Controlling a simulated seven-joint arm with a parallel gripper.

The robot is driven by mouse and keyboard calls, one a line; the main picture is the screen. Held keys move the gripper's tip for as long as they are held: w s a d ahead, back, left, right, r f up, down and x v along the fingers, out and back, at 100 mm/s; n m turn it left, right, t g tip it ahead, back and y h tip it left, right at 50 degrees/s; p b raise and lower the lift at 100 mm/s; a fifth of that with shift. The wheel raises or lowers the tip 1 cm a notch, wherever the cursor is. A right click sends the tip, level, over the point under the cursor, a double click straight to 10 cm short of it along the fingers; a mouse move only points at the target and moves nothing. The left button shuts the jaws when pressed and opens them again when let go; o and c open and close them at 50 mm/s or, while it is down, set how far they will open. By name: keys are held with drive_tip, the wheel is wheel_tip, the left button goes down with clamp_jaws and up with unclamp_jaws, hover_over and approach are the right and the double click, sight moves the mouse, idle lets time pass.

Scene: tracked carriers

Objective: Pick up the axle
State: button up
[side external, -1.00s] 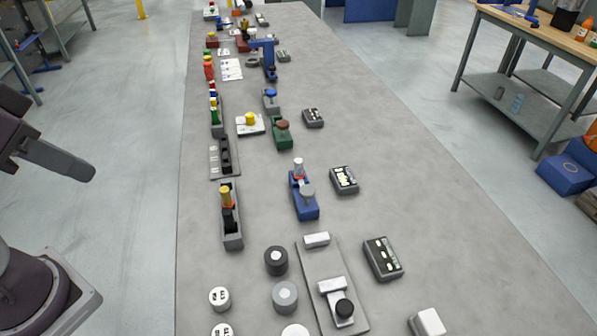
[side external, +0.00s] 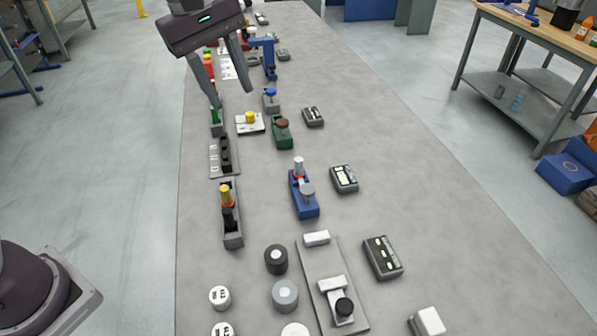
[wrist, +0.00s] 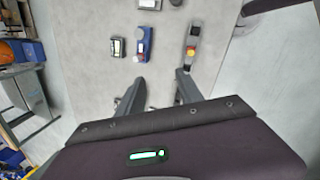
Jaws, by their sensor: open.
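My gripper (side external: 232,97) is open and empty, high over the far part of the grey bench, fingers pointing down. It also shows in the wrist view (wrist: 158,85). I cannot tell for certain which part is the axle. A blue holder (side external: 306,207) carries an upright silver-topped part (side external: 299,167) with a red band. It lies beyond the fingertips in the wrist view (wrist: 142,50). A grey narrow tray (side external: 233,240) holds a black part with a red ring and gold top (side external: 225,194). This tray is also in the wrist view (wrist: 188,57).
A dark display box (side external: 344,179) sits right of the blue holder. A green holder (side external: 282,133), a white block with a yellow knob (side external: 249,123) and a grey slotted tray (side external: 222,157) stand farther back. Round weights (side external: 276,259) and a flat plate (side external: 320,270) are nearer. The bench's right side is mostly clear.

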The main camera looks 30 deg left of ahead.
drive_tip(key=w+d+f+n, duration=0.2)
drive_tip(key=w+f+n, duration=0.1)
drive_tip(key=w+f, duration=0.2)
drive_tip(key=n+g+y, duration=0.2)
drive_tip(key=n, duration=0.1)
hover_over(298, 159)
drive_tip(key=f, duration=0.9)
drive_tip(key=shift+s+d+f, duration=0.1)
drive_tip(key=shift+s+f, duration=0.1)
drive_tip(key=shift+s, duration=0.15)
drive_tip(key=f, duration=0.7)
drive_tip(key=shift+w+f, duration=0.3)
drive_tip(key=shift+w, duration=0.1)
drive_tip(key=shift+c, duration=0.4)
clamp_jaws()
